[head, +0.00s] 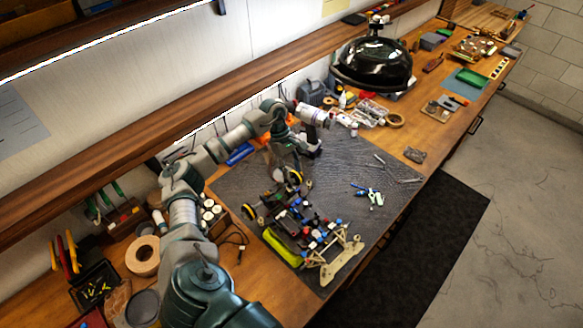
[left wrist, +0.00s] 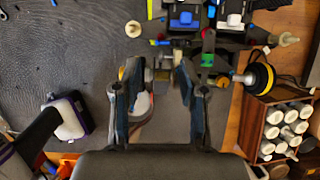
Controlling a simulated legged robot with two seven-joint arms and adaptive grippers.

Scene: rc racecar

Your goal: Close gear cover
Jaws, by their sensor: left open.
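The RC car (head: 300,225) lies on the dark mat, with yellow-hubbed wheels at its rear end. My left gripper (head: 286,172) is open above that rear end, fingers pointing down. In the left wrist view, my left gripper's (left wrist: 158,75) two fingers are spread, with the car's rear (left wrist: 180,50) just beyond the tips. A rounded grey and orange part (left wrist: 141,105) lies beside and partly behind the left-hand finger. I cannot tell whether it is the gear cover, or whether a finger touches it. My right gripper is not in view.
A cordless drill (head: 312,115) stands behind the gripper; its base (left wrist: 70,116) is close on the left in the wrist view. A wooden rack of white bottles (left wrist: 284,130) stands at the right there. Small tools (head: 369,194) lie on the mat (head: 345,160), which has free room right of the car.

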